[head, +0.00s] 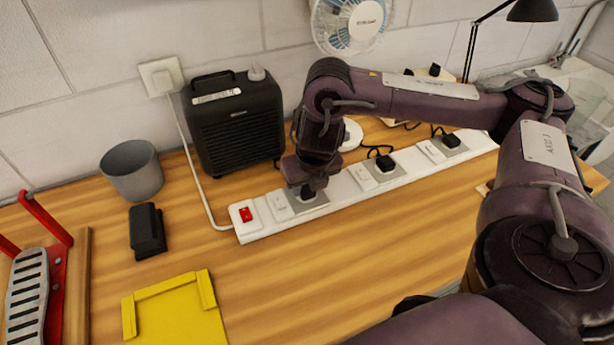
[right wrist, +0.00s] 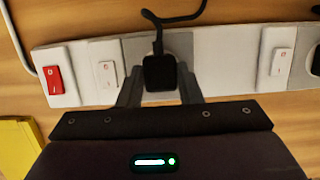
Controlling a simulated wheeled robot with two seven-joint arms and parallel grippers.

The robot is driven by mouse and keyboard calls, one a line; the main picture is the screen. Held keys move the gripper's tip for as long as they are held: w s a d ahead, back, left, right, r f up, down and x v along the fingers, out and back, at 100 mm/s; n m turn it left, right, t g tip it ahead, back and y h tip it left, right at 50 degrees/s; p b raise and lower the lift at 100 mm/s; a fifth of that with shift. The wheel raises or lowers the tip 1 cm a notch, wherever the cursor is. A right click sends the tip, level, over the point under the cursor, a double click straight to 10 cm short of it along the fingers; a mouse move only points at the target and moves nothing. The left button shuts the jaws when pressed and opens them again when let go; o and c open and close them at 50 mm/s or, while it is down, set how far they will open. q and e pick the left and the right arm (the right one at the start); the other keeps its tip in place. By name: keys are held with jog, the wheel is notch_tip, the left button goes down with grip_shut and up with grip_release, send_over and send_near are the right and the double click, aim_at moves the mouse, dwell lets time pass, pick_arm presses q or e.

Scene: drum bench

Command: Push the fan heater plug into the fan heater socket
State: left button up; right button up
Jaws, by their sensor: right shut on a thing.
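The black fan heater (head: 235,122) stands on the bench against the wall. The long white power strip (head: 338,200) lies in front of it, with a red switch at its left end. My right gripper (head: 311,192) points down over the strip's leftmost grey socket plate. In the right wrist view it is shut on a black plug (right wrist: 160,72), with one finger at each side. A black cord runs up from the plug. The plug sits over the grey fan heater socket plate (right wrist: 200,48) and hides the socket holes. I cannot tell how deep it sits. My left gripper is not in view.
Two other black plugs (head: 385,163) (head: 451,140) sit in sockets farther right. A grey cup (head: 131,170), a black block (head: 147,230), a yellow tray (head: 174,312) and a red stand (head: 40,280) are left. The front bench middle is clear.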

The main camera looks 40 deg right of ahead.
jog(key=shift+f, duration=0.2)
jog(key=o, duration=1.1)
jog(key=shift+c, duration=0.2)
jog(key=p+v, duration=0.5)
jog(key=v, duration=0.2)
jog(key=shift+r+p, duration=0.35)
jog(key=shift+r, duration=0.05)
jog(key=shift+s+f, duration=0.1)
jog(key=shift+s, duration=0.1)
